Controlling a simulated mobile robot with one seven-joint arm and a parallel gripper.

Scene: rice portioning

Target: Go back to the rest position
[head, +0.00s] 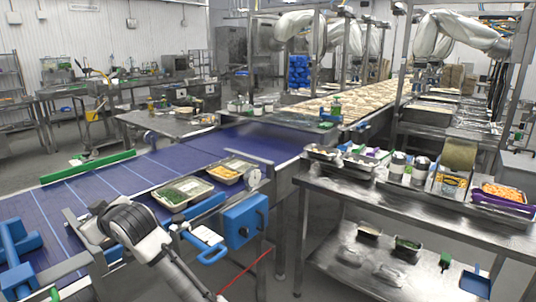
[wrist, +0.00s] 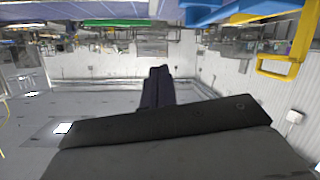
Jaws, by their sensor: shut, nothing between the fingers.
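In the wrist view, the dark fingers of my gripper (wrist: 157,88) are together, with nothing between them. They point away from the camera into open space over grey floor and touch nothing that I can see. In the head view, my white arm with its black joint reaches in from the bottom, beside the blue conveyor (head: 95,190). I cannot make out the fingers there.
A steel table (head: 420,207) with several containers stands on the right.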

